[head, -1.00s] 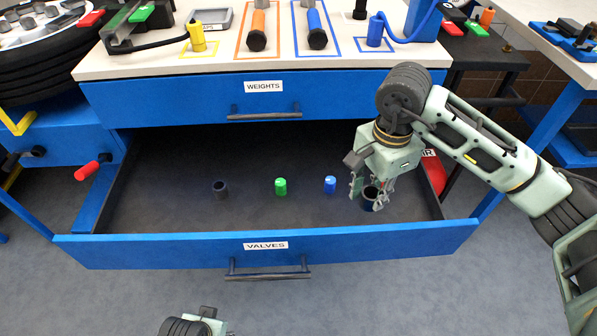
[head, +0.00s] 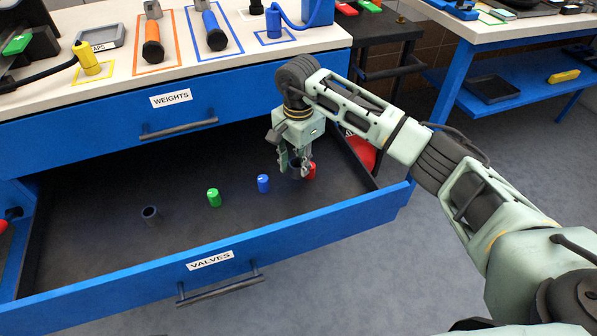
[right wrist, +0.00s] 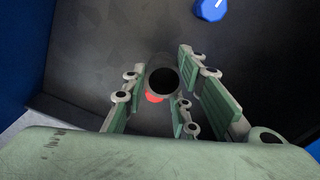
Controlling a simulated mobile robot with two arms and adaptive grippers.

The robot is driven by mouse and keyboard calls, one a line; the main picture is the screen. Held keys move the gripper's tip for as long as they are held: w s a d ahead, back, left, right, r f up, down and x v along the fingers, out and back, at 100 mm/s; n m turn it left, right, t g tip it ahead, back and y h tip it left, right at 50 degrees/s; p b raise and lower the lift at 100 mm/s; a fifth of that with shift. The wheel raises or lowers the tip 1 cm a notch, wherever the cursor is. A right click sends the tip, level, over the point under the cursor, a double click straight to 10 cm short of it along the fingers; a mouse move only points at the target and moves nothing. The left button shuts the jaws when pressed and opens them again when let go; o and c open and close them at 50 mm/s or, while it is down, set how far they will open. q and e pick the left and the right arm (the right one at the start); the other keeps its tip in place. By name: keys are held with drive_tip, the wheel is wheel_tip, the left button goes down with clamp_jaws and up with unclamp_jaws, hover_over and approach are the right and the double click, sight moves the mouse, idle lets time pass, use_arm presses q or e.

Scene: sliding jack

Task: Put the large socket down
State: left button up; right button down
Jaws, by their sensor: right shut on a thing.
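My right gripper (head: 296,172) is low over the right end of the open drawer marked VALVES (head: 80,276). It is shut on a dark, hollow socket, which I take as the large socket (right wrist: 163,76); its round dark opening shows between the fingers in the right wrist view. In the head view the fingers partly cover this socket. I cannot tell whether it touches the drawer floor. A second dark socket (head: 151,214) stands upright at the drawer's left. My left gripper is not in view.
A green piece (head: 213,198) and a blue piece (head: 263,183) stand on the drawer floor between the two sockets. A red piece (head: 311,172) is close beside my right fingers. The shut WEIGHTS drawer (head: 85,117) is above. The floor left of the second socket is bare.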

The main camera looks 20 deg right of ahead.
sight(299, 164)
wheel_tip(299, 164, down, 3)
drive_tip(key=shift+s+r, duration=0.1)
drive_tip(key=shift+f, duration=0.45)
use_arm(q)
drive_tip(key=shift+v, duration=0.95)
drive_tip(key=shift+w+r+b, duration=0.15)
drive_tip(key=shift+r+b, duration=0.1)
drive_tip(key=shift+b, duration=0.05)
use_arm(e)
drive_tip(key=shift+f, duration=0.1)
drive_tip(key=c, duration=1.4)
unclamp_jaws()
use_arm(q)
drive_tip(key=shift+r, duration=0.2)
use_arm(e)
drive_tip(key=shift+r, duration=0.3)
use_arm(q)
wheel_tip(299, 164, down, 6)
drive_tip(key=p, duration=0.1)
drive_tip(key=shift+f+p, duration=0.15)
drive_tip(key=shift+p, duration=0.2)
use_arm(e)
wheel_tip(299, 164, up, 12)
drive_tip(key=shift+f, duration=0.15)
